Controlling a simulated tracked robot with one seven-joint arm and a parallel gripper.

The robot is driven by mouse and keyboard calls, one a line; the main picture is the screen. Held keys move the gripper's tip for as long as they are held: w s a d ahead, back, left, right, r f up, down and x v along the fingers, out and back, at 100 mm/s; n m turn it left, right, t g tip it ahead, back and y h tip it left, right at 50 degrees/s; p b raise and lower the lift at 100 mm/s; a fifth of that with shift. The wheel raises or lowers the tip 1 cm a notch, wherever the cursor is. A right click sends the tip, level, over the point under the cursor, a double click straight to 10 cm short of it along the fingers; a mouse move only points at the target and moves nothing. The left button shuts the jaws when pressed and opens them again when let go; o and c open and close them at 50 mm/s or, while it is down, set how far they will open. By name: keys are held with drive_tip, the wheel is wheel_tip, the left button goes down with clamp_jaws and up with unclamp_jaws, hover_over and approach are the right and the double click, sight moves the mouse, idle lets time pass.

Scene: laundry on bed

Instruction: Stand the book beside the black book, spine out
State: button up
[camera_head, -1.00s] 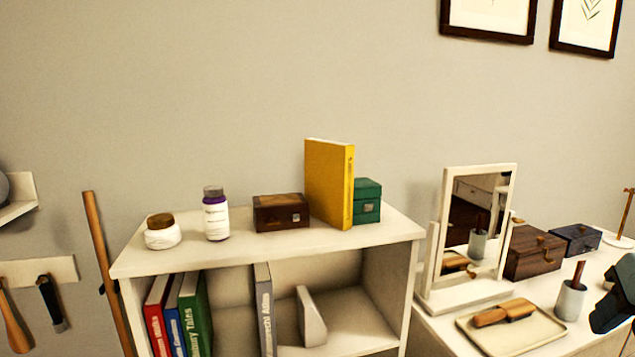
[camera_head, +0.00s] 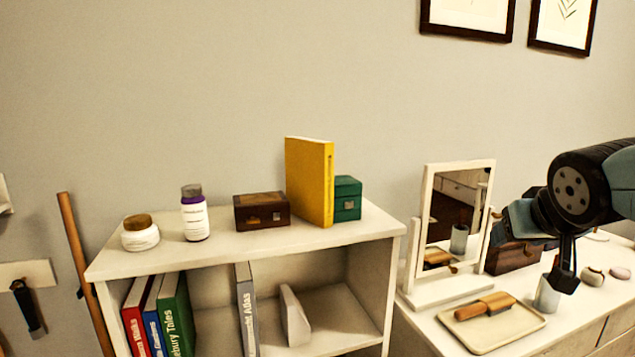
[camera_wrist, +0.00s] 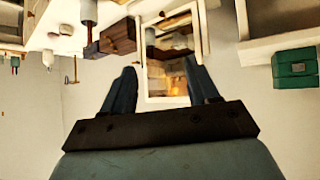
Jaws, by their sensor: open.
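A yellow book (camera_head: 308,182) stands upright on top of the white bookcase, its lettered spine facing right and forward. No book that is clearly black shows. Inside the bookcase, red, blue and green books (camera_head: 176,315) stand at the left, and a grey book (camera_head: 247,308) with a lettered spine stands near the middle. My gripper (camera_head: 566,278) is over the dresser at the right, well away from the yellow book. In the wrist view my gripper (camera_wrist: 163,80) has its two fingers apart with nothing between them; the mirror lies beyond.
The bookcase top (camera_head: 245,250) also holds a jar (camera_head: 140,235), a bottle (camera_head: 195,215), a brown box (camera_head: 262,211) and a green box (camera_head: 347,200). A white wedge-shaped bookend (camera_head: 294,315) stands right of the grey book, with free shelf beyond. The mirror (camera_head: 452,225) and brush tray (camera_head: 520,335) are near my arm.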

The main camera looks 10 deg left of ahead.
drive_tip(key=w+a+r+n+t+y, duration=0.2)
drive_tip(key=w+a+r, duration=0.1)
drive_tip(key=w+a, duration=0.25)
drive_tip(key=n+g+y, duration=0.1)
drive_tip(key=n+y, duration=0.7)
drive_tip(key=y, duration=0.5)
approach(332, 166)
drive_tip(key=a, duration=0.1)
drive_tip(key=x, duration=0.8)
drive_tip(key=shift+w+a+r, duration=0.1)
drive_tip(key=shift+w, duration=0.35)
drive_tip(key=shift+x, duration=2.75)
drive_tip(key=shift+s+a, duration=0.15)
clamp_jaws()
